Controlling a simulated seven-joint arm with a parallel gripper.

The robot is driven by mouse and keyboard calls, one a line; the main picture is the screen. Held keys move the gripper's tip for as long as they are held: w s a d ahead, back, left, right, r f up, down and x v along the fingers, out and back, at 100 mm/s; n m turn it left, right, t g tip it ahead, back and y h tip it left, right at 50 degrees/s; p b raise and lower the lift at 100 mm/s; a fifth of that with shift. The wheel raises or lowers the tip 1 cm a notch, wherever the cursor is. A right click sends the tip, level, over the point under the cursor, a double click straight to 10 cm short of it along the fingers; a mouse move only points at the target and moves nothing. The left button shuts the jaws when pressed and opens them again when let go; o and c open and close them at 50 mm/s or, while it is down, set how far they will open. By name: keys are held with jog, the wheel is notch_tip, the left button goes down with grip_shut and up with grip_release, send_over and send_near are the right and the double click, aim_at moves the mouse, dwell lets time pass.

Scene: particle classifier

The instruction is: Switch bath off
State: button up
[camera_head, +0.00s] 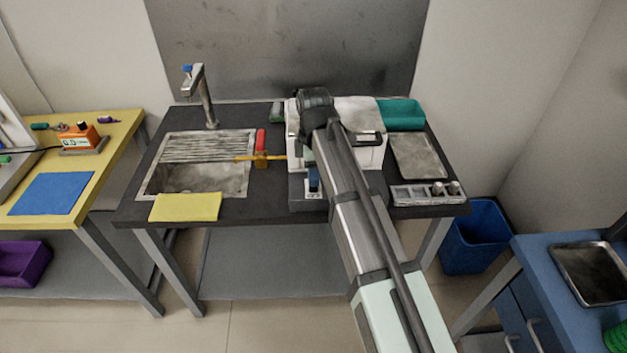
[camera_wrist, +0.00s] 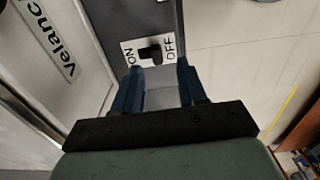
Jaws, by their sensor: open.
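The bath is a white box (camera_head: 368,151) on the dark bench, partly hidden behind my arm in the head view. In the wrist view its pale side (camera_wrist: 30,75) carries lettering that starts "velanc". A white switch plate (camera_wrist: 170,57) marked ON and OFF sits on its dark grey base (camera_wrist: 120,12). A black switch knob (camera_wrist: 150,52) stands between the two words; which way it is set I cannot tell. My gripper (camera_wrist: 158,72) is open and empty, its blue fingers just short of the plate with the knob ahead of the gap. A blue finger also shows in the head view (camera_head: 313,180).
A sink (camera_head: 210,178) with a tap (camera_head: 205,95), a yellow cloth (camera_head: 186,207) and a red-and-yellow tool (camera_head: 261,157) are left of the bath. A metal tray (camera_head: 417,156), teal box (camera_head: 402,114) and grey holder (camera_head: 410,196) stand right of it.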

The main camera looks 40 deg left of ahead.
notch_tip(320, 180, up, 9)
jog(key=shift+r, duration=0.15)
dwell(0.8)
jog(key=s+d+f+n+g, duration=0.1)
jog(key=s+d+f, duration=0.35)
jog(key=f, duration=0.45)
jog(key=s+d+f, duration=0.3)
jog(key=d+f, duration=0.2)
jog(key=f, duration=0.3)
jog(key=s+d+f+n+g, duration=0.1)
jog(key=s+d+f, duration=0.3)
jog(key=f, duration=0.5)
jog(key=w+d+f+m+g+h, duration=0.1)
jog(key=w+d+f+m, duration=0.2)
jog(key=d+f+m, duration=0.65)
jog(key=w+d+f+m+g+h, duration=0.1)
jog(key=w+d+f+m, duration=0.3)
jog(key=d+f, duration=1.05)
jog(key=s+d+f+m+g, duration=0.1)
jog(key=s+d+f+m, duration=0.2)
jog(key=s+d+m, duration=0.2)
jog(key=s+d+f+m+g+y, duration=0.1)
jog(key=s+d+f+m, duration=0.2)
jog(key=d, duration=0.8)
jog(key=s+d+f+m+y, duration=0.1)
jog(key=s+d+f+m, duration=0.2)
jog(key=s+d+m, duration=0.4)
jog(key=shift+s+d+m+g, duration=0.2)
jog(key=shift+d+m+g, duration=0.2)
jog(key=shift+d, duration=0.35)
